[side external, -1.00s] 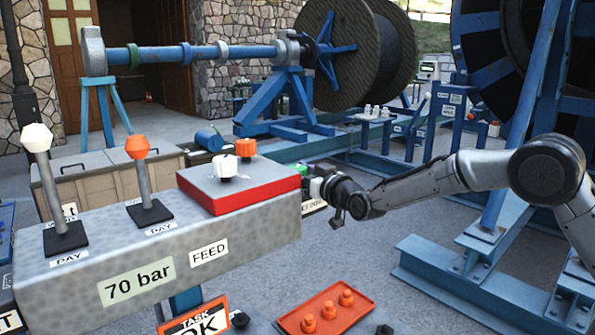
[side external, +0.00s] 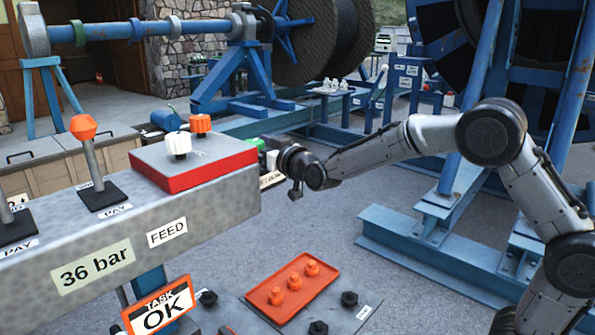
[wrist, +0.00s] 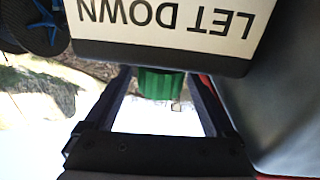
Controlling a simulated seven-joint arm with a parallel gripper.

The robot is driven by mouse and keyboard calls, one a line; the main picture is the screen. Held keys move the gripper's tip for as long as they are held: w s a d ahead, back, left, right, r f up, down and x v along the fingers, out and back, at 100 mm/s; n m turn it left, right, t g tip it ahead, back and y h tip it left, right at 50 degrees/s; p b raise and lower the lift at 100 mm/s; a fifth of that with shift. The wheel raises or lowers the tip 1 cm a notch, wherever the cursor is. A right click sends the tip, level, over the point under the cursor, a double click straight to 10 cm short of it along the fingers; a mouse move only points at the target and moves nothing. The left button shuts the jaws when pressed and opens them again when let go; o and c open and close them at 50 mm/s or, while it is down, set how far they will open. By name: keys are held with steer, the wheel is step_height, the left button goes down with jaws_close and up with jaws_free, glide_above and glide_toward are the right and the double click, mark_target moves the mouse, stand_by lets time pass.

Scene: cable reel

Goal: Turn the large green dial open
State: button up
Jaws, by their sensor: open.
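The green dial (wrist: 160,84) shows in the wrist view, ribbed, partly hidden behind the edge of a white LET DOWN sign (wrist: 165,22). My gripper (wrist: 158,76) is open, with one finger on each side of the dial in the picture. I cannot tell whether either finger touches it. In the side external view a small green part (side external: 262,144) shows behind the red-edged box, mostly hidden. My gripper (side external: 290,178) is just right of it there, its far side hidden.
A grey console (side external: 215,205) carries a red-edged box (side external: 195,172) with white and orange knobs, an orange-topped lever (side external: 84,128) and a 36 bar display (side external: 93,265). An orange tray (side external: 291,288) lies below. Blue steel beams (side external: 435,215) stand behind my arm.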

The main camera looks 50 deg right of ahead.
steer(key=shift+d+n+y, duration=0.1)
steer(key=shift+n+y, duration=1)
steer(key=shift+y, duration=0.6)
steer(key=shift+y, duration=0.3)
steer(key=shift+n+y, duration=0.3)
steer(key=shift+n, duration=0.1)
steer(key=s+d, duration=0.2)
steer(key=s, duration=1.2)
steer(key=s+d+f+m+g+h, duration=0.1)
steer(key=d+f+m+g+h, duration=0.25)
steer(key=d+m+h, duration=0.65)
steer(key=s+a+f+m+g+y, duration=0.1)
steer(key=s+f+m+g+y, duration=0.3)
steer(key=f+m, duration=0.7)
steer(key=shift+s+m+g, duration=0.65)
steer(key=shift+s+m, duration=0.05)
steer(key=shift+m, duration=0.2)
